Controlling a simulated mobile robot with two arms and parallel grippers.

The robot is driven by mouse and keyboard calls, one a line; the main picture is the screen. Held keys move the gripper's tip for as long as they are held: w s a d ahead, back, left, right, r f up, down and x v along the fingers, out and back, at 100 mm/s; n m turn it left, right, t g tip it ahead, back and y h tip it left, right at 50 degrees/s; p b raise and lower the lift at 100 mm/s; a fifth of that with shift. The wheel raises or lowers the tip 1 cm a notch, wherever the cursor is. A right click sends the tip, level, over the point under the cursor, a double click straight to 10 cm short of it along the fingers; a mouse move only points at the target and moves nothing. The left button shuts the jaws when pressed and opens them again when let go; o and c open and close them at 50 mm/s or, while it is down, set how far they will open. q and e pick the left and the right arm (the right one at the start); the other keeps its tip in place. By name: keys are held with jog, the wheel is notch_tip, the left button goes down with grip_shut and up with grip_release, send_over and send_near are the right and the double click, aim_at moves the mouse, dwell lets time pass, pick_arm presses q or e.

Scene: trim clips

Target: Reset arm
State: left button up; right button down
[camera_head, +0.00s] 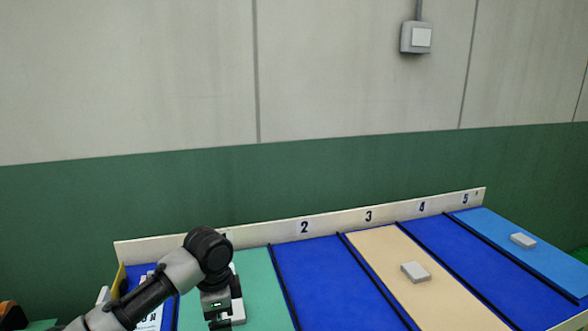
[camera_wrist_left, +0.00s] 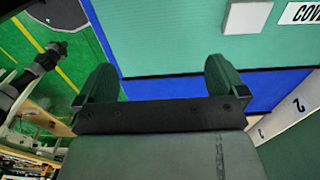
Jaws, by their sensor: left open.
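My left arm comes in from the left in the head view, and its gripper (camera_head: 219,321) hangs at the bottom edge over the green lane (camera_head: 262,290). In the left wrist view the two dark fingers of my left gripper (camera_wrist_left: 160,80) are spread wide with nothing between them. A pale block (camera_head: 238,308) lies on the green lane, partly hidden behind my wrist; it also shows at the top of the left wrist view (camera_wrist_left: 248,17), apart from the fingers. My right gripper is not in view.
A grey-white block (camera_head: 415,272) lies on the beige lane (camera_head: 440,305), and another (camera_head: 523,240) on the light blue lane (camera_head: 560,262). Dark blue lanes (camera_head: 325,275) look empty. Black dividers separate the lanes. A low numbered board (camera_head: 335,223) runs along the back.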

pick_arm(q)
jog(key=s+d+f+n+t+h, duration=0.1)
jog(key=s+d+f+n+h, duration=0.15)
jog(key=s+f, duration=0.45)
jog(key=s+d+f+n+t+h, duration=0.15)
jog(key=s+d+f, duration=0.3)
jog(key=s, duration=0.45)
jog(key=s+a+f+n+t+y, duration=0.15)
jog(key=s+a+n+y, duration=0.25)
jog(key=s+a+n, duration=0.8)
jog(key=s+f+m+g+b, duration=0.1)
jog(key=s+f+m, duration=0.1)
jog(key=f, duration=1.1)
jog(key=s+f+m+g+b, duration=0.1)
jog(key=s+f, duration=0.2)
jog(key=f, duration=1.1)
jog(key=s+a+f, duration=0.1)
jog(key=s+f, duration=0.7)
jog(key=f, duration=0.1)
jog(key=s+a+f+g+b, duration=0.1)
jog(key=s+a+f, duration=0.1)
jog(key=s+f, duration=0.6)
jog(key=shift+s+a+f+m, duration=0.25)
jog(key=shift+a+f+m, duration=0.05)
jog(key=shift+f, duration=0.55)
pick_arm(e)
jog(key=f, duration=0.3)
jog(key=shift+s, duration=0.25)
